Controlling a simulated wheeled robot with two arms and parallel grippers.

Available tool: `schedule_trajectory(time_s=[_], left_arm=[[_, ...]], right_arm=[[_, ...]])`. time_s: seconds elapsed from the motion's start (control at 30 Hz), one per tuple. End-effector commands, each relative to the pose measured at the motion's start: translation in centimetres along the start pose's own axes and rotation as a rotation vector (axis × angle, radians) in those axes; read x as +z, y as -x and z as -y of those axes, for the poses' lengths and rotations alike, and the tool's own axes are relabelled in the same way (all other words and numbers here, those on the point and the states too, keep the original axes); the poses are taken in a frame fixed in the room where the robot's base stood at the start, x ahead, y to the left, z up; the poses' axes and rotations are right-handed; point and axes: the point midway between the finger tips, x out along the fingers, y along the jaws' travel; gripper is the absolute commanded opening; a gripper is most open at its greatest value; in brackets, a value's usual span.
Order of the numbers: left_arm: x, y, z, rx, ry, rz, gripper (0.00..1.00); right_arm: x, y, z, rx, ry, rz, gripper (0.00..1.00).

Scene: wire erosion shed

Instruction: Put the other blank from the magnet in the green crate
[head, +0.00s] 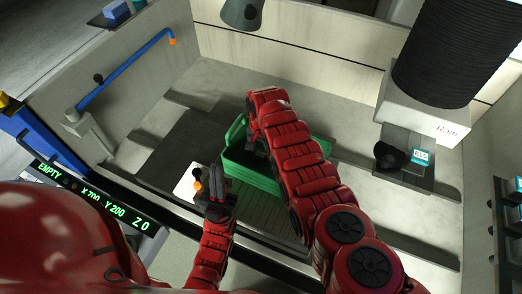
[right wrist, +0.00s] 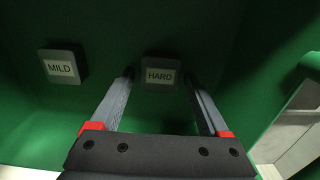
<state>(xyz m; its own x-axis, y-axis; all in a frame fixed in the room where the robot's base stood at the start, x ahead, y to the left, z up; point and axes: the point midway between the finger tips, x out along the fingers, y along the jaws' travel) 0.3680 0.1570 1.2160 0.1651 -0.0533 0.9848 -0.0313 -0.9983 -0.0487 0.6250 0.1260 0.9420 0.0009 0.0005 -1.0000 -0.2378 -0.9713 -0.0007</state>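The green crate (head: 262,180) stands in the middle of the tank in the head view, partly hidden by my right arm. In the right wrist view, its green inside (right wrist: 220,30) fills most of the picture. Two grey square blanks are inside: one labelled MILD (right wrist: 61,68) at the left, one labelled HARD (right wrist: 161,72) in the middle. My right gripper (right wrist: 158,78) is open inside the crate, its fingertips on either side of the HARD blank with gaps. My left gripper (head: 212,182) is left of the crate; its finger opening is unclear. I cannot make out the magnet.
A pale plate (head: 184,185) lies by my left gripper. A blue bar (head: 125,70) stands at the back left. A white block with a black bellows (head: 455,50) and a dark bracket with a black knob (head: 390,156) are at the right. The back floor is clear.

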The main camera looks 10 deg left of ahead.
Motion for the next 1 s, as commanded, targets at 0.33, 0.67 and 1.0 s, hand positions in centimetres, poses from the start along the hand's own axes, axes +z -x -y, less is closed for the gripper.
schedule_trajectory(time_s=[0.33, 0.67, 1.0], left_arm=[[0.0, -0.2, 0.0, 0.0, 0.0, 0.0, 0.0], [0.0, 0.1, 0.0, 0.0, 0.0, 0.0, 0.0], [0.5, 2.6, -0.1, 0.0, 0.0, 0.0, 0.0]], right_arm=[[0.0, 0.2, 0.0, 0.001, 0.0, 0.001, 0.87], [-0.1, 2.1, 0.1, -0.001, 0.0, -0.001, 0.87], [-0.1, 7.8, 0.2, -0.005, 0.0, -0.005, 0.87]])
